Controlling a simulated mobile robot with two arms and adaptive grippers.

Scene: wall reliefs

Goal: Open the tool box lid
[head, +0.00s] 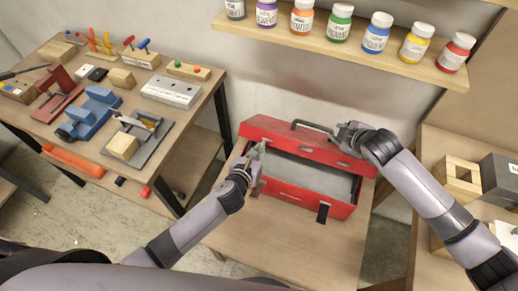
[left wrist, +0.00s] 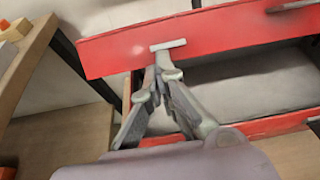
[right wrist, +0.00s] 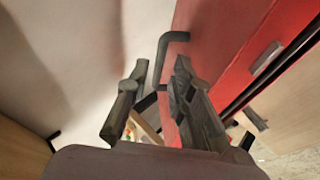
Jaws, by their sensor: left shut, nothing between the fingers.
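The red tool box (head: 292,197) sits on the wooden table. Its lid (head: 270,130) is partly raised, and the grey inside (head: 315,176) shows below the lid's front edge. A dark handle (head: 312,125) is on top of the lid. My left gripper (head: 257,157) is shut and empty at the lid's left front. In the left wrist view its tips (left wrist: 160,66) are just under a pale latch (left wrist: 168,44) on the lid's edge; I cannot tell if they touch. My right gripper (head: 349,130) is open beside the handle's right end; the handle (right wrist: 163,52) shows just beyond its spread fingers.
A bench (head: 120,180) with wooden blocks, clamps and tools stands at the left. A wall shelf (head: 345,47) with several paint jars hangs above the tool box. A table at the right holds a wooden box (head: 457,180). The table's front (head: 290,245) is clear.

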